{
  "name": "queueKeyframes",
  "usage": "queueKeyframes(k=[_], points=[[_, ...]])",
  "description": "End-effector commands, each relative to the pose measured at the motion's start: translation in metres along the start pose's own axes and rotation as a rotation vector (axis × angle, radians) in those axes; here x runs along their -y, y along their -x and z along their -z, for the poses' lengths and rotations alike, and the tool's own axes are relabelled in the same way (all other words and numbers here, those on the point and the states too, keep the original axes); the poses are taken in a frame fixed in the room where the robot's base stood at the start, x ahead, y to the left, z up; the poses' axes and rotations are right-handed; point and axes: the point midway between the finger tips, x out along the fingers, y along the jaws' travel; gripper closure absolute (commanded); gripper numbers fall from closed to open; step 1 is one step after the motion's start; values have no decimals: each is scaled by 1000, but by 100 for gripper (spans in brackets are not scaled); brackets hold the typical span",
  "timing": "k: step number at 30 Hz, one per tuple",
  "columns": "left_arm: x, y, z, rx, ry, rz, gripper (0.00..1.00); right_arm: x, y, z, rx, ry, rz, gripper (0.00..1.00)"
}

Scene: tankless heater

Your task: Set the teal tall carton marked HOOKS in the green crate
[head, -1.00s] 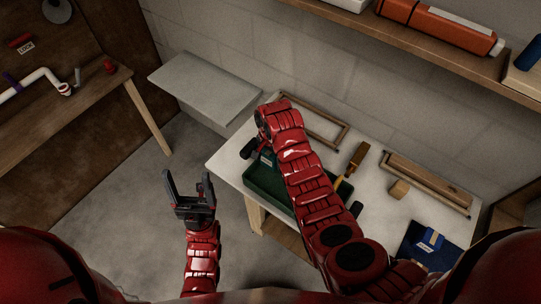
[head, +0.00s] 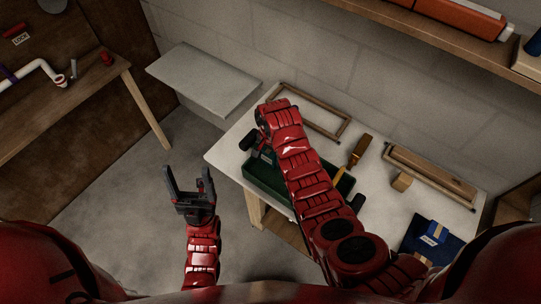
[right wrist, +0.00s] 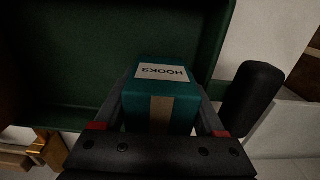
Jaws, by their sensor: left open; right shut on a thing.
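The teal carton marked HOOKS (right wrist: 159,107) is between the fingers of my right gripper (right wrist: 160,95), which is shut on it. Its label and a tan strip face the wrist camera. The green crate (right wrist: 60,100) fills the background of the right wrist view, with the carton over its interior. I cannot tell whether the carton touches the crate floor. In the head view the crate (head: 262,183) sits on the pale table, partly hidden by my right arm, which also hides most of the carton. My left gripper (head: 190,182) is open and empty, left of the table.
A brush with a wooden handle (head: 358,150), a small wooden block (head: 402,181), wooden frames (head: 430,178) and a blue item (head: 433,236) are on the table right of my arm. A grey side surface (head: 203,78) stands at the back. A shelf (head: 430,42) is above.

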Motion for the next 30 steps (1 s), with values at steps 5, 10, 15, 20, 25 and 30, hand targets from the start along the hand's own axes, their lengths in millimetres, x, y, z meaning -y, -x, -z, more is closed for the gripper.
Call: queueKeyframes(k=[5,10,15,20,25,30], points=[[0,3,0,0,0,0,23,0,-3,0,0,0,0,87],[0,4,-1,0,0,0,23,0,-6,0,0,0,0,87],[0,6,-1,0,0,0,23,0,-8,0,0,0,0,87],[0,6,-1,0,0,0,23,0,-8,0,0,0,0,87],[0,6,-1,0,0,0,23,0,-8,0,0,0,0,17],[0,6,-1,0,0,0,23,0,-8,0,0,0,0,0]])
